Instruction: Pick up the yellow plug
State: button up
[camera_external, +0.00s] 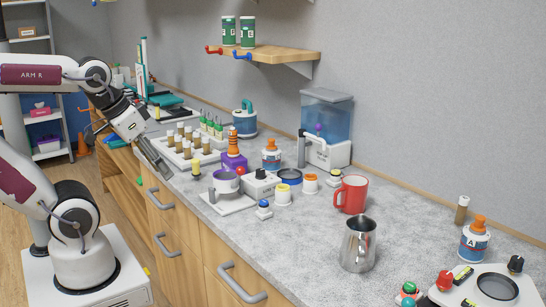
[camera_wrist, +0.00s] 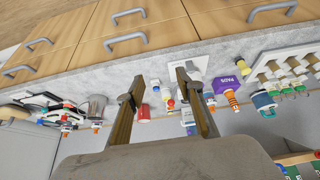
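A small yellow plug (camera_external: 196,168) with a dark base stands upright near the counter's front edge in the external view, left of the purple box. In the wrist view, a small yellow item (camera_wrist: 243,67) beside the purple box may be the same plug; it is too small to be sure. My gripper (camera_external: 163,170) is to the left of the plug, apart from it, over the counter's front edge. In the wrist view, the two fingers of my gripper (camera_wrist: 156,88) are wide apart with nothing held between them.
Farther right are a red mug (camera_external: 352,194) and a steel pitcher (camera_external: 357,245). Drawer handles (camera_external: 160,199) project from the counter front.

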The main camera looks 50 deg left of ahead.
dwell(0.3)
jog(key=w+a+r+t+y, duration=0.3)
jog(key=w+a, duration=1)
jog(key=w+a+r+t+y, duration=0.2)
jog(key=w+a+t, duration=0.1)
jog(key=w+a, duration=0.9)
jog(key=w+a+f+m+t+h, duration=0.2)
jog(key=a+f+m+t+h, duration=0.3)
jog(key=a+f, duration=0.65)
jog(key=s+d+f+h, duration=0.1)
jog(key=s+f+h, duration=0.1)
jog(key=s+f, duration=0.1)
jog(key=s+d+f+h, duration=0.2)
jog(key=s+f+h, duration=0.1)
jog(key=s+f, duration=0.1)
jog(key=s+d+f+h, duration=0.1)
jog(key=s+f+h, duration=0.1)
jog(key=s+f, duration=0.1)
jog(key=shift+s+d+f, duration=0.15)
jog(key=shift+s+f, duration=0.2)
jog(key=shift+s, duration=0.45)
